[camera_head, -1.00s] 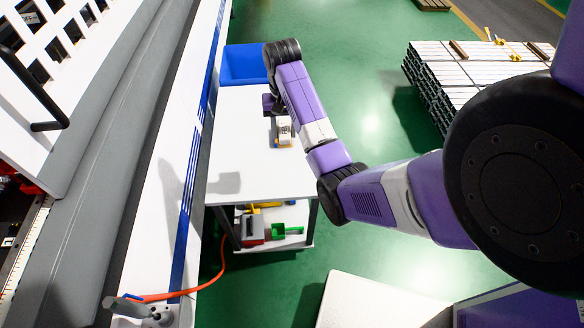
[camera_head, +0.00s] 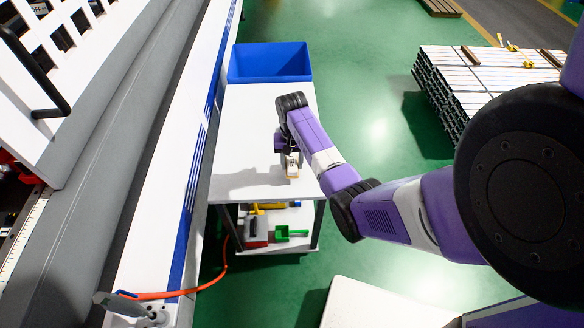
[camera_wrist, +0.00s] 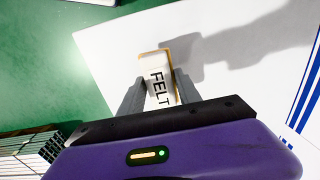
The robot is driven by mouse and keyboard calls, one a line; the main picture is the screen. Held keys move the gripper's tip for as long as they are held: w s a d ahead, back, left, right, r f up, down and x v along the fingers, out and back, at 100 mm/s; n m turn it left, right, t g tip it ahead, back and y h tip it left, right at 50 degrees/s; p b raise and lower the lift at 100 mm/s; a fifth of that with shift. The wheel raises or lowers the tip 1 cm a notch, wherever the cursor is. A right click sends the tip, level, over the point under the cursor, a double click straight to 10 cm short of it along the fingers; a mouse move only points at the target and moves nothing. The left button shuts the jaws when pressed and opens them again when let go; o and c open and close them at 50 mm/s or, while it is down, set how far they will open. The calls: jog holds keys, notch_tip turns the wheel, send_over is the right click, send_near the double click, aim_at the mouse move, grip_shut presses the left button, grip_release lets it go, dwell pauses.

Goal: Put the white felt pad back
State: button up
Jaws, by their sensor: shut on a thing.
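The white felt pad (camera_wrist: 158,86) is a small block with "FELT" printed in black and a yellow-orange edge. In the wrist view my gripper (camera_wrist: 156,92) is shut on it, one finger at each side. In the head view the pad (camera_head: 292,170) shows small under my gripper (camera_head: 290,158), over the white top of the cart (camera_head: 240,140). A shadow lies on the top beside it. Whether the pad touches the top I cannot tell.
A blue bin (camera_head: 270,62) stands at the cart's far end. The lower shelf holds a green scoop (camera_head: 290,233) and a grey-red object (camera_head: 256,232). A white machine with blue stripes runs along the left. Stacked profiles (camera_head: 490,85) stand at the right.

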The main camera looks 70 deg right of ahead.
aim_at(292, 168)
jog(key=shift+f, duration=1.45)
jog(key=shift+f, duration=0.15)
jog(key=o, duration=1.3)
